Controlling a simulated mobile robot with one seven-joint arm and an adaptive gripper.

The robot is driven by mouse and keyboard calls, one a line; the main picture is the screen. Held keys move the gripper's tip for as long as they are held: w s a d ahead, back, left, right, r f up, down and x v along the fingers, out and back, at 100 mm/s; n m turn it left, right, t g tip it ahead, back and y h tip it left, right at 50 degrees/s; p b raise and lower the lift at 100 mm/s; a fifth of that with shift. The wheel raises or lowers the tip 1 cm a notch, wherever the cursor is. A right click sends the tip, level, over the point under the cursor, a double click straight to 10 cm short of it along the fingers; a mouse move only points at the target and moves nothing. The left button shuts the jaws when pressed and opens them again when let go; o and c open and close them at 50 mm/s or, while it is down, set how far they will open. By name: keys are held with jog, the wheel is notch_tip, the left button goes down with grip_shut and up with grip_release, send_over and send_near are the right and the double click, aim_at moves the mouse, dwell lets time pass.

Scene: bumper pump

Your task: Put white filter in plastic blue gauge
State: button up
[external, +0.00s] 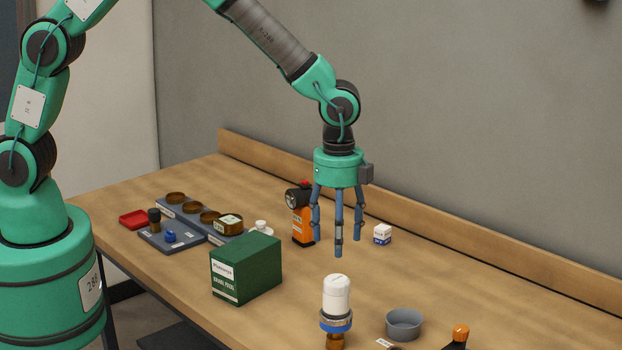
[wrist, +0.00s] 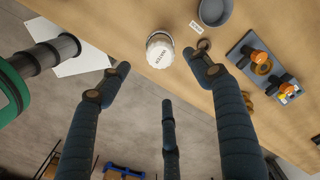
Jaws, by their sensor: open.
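A white, round-topped cylinder (external: 337,292), which looks like the white filter, stands upright near the table's front edge. Below it are a blue ring (external: 336,323) and a brass-coloured base (external: 335,341). The white top (wrist: 160,52) shows from above in the wrist view, with dark lettering on its side. I cannot tell whether the blue ring is the blue gauge. A small blue piece (external: 170,236) lies on the grey tray at the left. My three-fingered gripper (external: 337,236) is open and empty, pointing down above the table; its spread fingers also show in the wrist view (wrist: 160,73).
A green box (external: 246,268) stands left of the white cylinder, and a grey bowl (external: 404,323) right of it. An orange device (external: 303,220) and small white box (external: 382,234) stand behind. A tray with orange-topped parts (wrist: 246,52) lies at the wrist view's right.

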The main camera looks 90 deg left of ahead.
jog(key=s+r+n+t, duration=0.2)
jog(key=s+r+n, duration=0.1)
jog(key=s+r, duration=0.8)
jog(key=s+r+n+t, duration=0.1)
jog(key=s+r+n, duration=0.2)
jog(key=s+r, duration=0.75)
jog(key=s+r+n+t, duration=0.1)
jog(key=s+r, duration=0.3)
jog(key=s, duration=0.5)
jog(key=s+d+r+n+t, duration=0.1)
jog(key=s+r+n, duration=0.3)
jog(key=s, duration=0.5)
jog(key=shift+r+n+t, duration=0.3)
jog(key=shift+r, duration=0.4)
notch_tip(320, 180, down, 16)
jog(key=b, duration=1.5)
jog(key=shift+b, duration=0.4)
